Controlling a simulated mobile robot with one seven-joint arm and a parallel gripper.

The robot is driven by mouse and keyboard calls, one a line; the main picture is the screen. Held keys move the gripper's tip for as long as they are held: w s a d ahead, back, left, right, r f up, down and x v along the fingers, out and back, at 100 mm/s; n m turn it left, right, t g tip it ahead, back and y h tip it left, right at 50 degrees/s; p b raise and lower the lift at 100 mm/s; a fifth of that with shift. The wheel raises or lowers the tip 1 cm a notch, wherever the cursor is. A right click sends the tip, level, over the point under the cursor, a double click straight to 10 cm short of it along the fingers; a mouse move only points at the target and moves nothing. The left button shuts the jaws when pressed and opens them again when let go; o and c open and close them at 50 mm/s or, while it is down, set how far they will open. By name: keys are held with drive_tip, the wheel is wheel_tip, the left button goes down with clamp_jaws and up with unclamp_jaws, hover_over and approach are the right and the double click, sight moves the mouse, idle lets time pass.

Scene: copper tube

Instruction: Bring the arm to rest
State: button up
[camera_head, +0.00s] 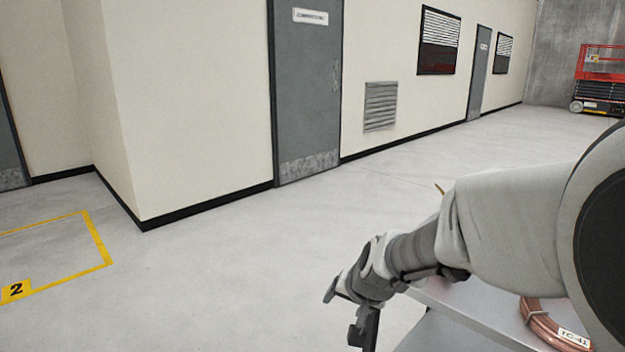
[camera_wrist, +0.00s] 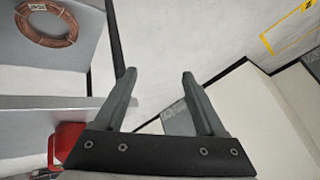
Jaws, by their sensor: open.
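My gripper (camera_head: 345,315) is in the lower middle of the head view, at the end of my arm, beyond the left edge of a grey surface. In the wrist view my gripper (camera_wrist: 158,85) shows two fingers spread apart with nothing between them. A coil of copper tube (camera_head: 545,325) with a white tag lies on the grey surface (camera_head: 470,310), partly hidden by my arm.
A red object (camera_wrist: 66,140) is at the lower left of the wrist view. Open floor (camera_head: 210,250) lies left of my gripper, with a yellow marked area (camera_head: 100,250) farther left. A wall with grey doors (camera_head: 308,90) stands behind. A red lift (camera_head: 600,80) is far right.

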drive_tip(key=s+d+r+n+g+h+p, duration=0.15)
drive_tip(key=s+d+r, duration=0.3)
drive_tip(key=s, duration=0.65)
drive_tip(key=s+d+r+n+h, duration=0.1)
drive_tip(key=s+d+r+n, duration=0.15)
drive_tip(key=s+r, duration=0.65)
wheel_tip(320, 180, up, 20)
drive_tip(key=s+p, duration=0.2)
drive_tip(key=p, duration=2)
drive_tip(key=shift+s+d+f+p, duration=0.15)
drive_tip(key=shift+s+d+p, duration=0.05)
drive_tip(key=shift+d+p, duration=0.15)
drive_tip(key=shift+y, duration=0.25)
